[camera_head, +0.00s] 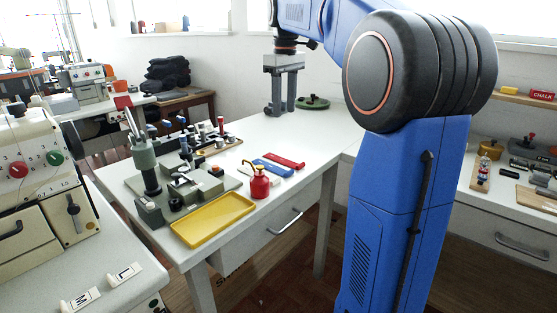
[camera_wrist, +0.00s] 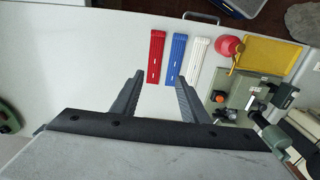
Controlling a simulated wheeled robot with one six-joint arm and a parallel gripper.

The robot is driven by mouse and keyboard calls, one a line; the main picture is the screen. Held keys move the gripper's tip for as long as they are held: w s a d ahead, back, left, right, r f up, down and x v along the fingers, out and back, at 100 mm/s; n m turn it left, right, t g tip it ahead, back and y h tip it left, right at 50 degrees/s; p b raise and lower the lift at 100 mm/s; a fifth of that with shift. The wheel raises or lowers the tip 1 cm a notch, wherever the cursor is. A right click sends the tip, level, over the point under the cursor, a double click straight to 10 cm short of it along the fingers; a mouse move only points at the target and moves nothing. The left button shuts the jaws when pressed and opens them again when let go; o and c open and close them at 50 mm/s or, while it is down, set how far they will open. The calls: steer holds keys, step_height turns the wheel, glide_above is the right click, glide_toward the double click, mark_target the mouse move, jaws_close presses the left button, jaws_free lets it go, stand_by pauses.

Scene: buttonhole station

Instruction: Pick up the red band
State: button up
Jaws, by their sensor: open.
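The red band (camera_head: 285,161) lies flat on the white table, at the right end of a row with a blue band (camera_head: 272,167) and a white band (camera_wrist: 198,60). In the wrist view the red band (camera_wrist: 155,57) is a flat strip with small white slots, left of the blue band (camera_wrist: 176,58). My gripper (camera_head: 281,110) points down above the table, behind the bands in the head view. Its jaws are apart and empty. In the wrist view my gripper (camera_wrist: 164,75) has the red and blue bands beyond and between its fingertips.
A red oil can (camera_head: 259,186) and a yellow tray (camera_head: 214,219) stand near the bands, beside a grey-green machine (camera_head: 148,170). The table (camera_head: 318,137) is clear right of the red band.

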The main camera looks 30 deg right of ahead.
mark_target(283, 160)
steer(key=f, duration=0.5)
steer(key=w+f, duration=0.1)
steer(key=f, duration=0.5)
steer(key=w+d+f, duration=0.1)
steer(key=f, duration=0.5)
steer(key=c, duration=0.8)
